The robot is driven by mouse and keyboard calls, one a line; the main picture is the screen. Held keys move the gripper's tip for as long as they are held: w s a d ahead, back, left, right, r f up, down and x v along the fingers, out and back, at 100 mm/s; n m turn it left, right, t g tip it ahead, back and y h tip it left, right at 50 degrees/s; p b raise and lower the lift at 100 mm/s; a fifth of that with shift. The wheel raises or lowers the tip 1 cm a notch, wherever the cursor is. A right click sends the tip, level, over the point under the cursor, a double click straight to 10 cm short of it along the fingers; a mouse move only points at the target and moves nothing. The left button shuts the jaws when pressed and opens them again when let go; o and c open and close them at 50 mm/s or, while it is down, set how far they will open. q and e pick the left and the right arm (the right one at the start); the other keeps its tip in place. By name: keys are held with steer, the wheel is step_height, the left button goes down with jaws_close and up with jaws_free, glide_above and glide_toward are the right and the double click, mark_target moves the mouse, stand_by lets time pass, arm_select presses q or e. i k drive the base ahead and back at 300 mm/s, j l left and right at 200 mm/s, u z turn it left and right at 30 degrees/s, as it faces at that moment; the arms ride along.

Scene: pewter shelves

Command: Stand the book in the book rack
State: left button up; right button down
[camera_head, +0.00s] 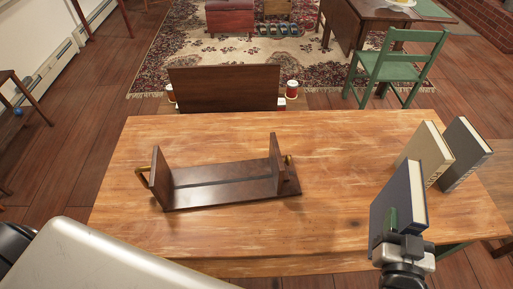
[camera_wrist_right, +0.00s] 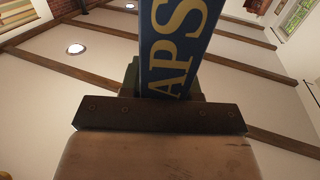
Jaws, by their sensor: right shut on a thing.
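A dark blue book (camera_head: 398,203) stands upright in my right gripper (camera_head: 400,240) at the front right of the wooden table. The gripper is shut on its lower end. In the right wrist view the book's blue spine (camera_wrist_right: 176,50) shows yellow letters "APS", and the fingers are mostly hidden. The book rack (camera_head: 222,184) is dark brown with two upright ends and brass-coloured handles. It sits empty on the left half of the table, well to the left of the held book. My left gripper is not in view.
A tan book (camera_head: 424,152) and a dark grey book (camera_head: 464,153) stand upright at the table's right side, just behind the held book. The wooden table (camera_head: 330,150) is clear between rack and books. A green chair (camera_head: 398,66) stands beyond the table.

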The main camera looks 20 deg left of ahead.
mark_target(198, 184)
steer(key=k+j, duration=0.1)
steer(key=j, duration=1.05)
steer(key=k+j, duration=0.15)
steer(key=j, duration=0.4)
steer(key=k+j, duration=0.1)
steer(key=j, duration=0.5)
